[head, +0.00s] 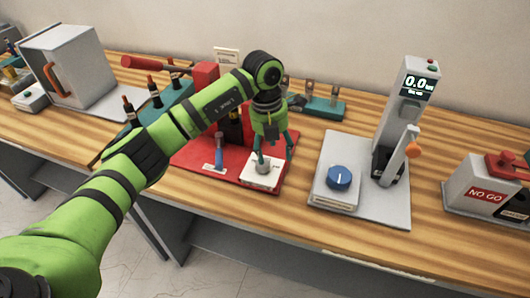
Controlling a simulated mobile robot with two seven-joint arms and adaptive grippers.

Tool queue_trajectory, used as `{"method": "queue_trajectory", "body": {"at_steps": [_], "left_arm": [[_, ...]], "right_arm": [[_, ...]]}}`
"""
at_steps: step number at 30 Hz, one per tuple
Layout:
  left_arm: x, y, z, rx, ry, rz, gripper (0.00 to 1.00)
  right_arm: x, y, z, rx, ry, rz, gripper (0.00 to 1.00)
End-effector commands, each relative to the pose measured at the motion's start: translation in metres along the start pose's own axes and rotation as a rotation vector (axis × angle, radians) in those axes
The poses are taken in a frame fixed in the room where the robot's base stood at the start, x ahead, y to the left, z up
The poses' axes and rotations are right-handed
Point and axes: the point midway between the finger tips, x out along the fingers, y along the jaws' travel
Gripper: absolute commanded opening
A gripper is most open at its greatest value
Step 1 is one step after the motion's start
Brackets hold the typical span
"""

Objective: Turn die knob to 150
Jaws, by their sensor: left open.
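A small grey knob (264,169) sits on a white plate (258,182) at the front right of the red base (197,157); I take it to be the die knob. Its pointer and scale marks are too small to read. My left gripper (273,156) points down over this knob with its fingers apart, one on the left and one on the right. I cannot tell whether the fingers touch the knob. My left arm reaches in from the lower left and hides part of the red machine. My right gripper is not in view.
A grey device with a blue knob (339,178), an orange-tipped lever (412,149) and a display reading 0.0 (419,84) stands to the right. Dark-handled tools (154,92) and a grey cabinet (75,75) stand left.

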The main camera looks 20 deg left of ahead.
Motion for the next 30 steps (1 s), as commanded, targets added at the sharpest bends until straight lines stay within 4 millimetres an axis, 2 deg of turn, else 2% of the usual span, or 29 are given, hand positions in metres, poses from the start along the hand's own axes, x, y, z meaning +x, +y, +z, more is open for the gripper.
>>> {"method": "queue_trajectory", "body": {"at_steps": [1, 5, 18, 22, 29, 30], "left_arm": [[-0.007, 0.014, 0.000, -0.021, 0.010, 0.058, 0.64], [-0.012, 0.030, -0.002, -0.048, 0.028, 0.122, 0.64], [0.046, 0.036, -0.004, -0.046, 0.031, 0.120, 0.64], [0.054, 0.037, -0.004, -0.044, 0.028, 0.120, 0.64], [0.056, 0.037, -0.004, -0.043, 0.027, 0.119, 0.64], [0.056, 0.037, -0.004, -0.043, 0.027, 0.119, 0.60]], "right_arm": [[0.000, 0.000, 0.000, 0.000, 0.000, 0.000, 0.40], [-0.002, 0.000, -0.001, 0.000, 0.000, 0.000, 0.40], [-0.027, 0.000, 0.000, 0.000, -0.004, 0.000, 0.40], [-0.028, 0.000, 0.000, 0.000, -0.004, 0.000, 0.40], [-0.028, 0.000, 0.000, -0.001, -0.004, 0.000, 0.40], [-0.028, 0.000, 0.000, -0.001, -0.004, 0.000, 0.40]]}}
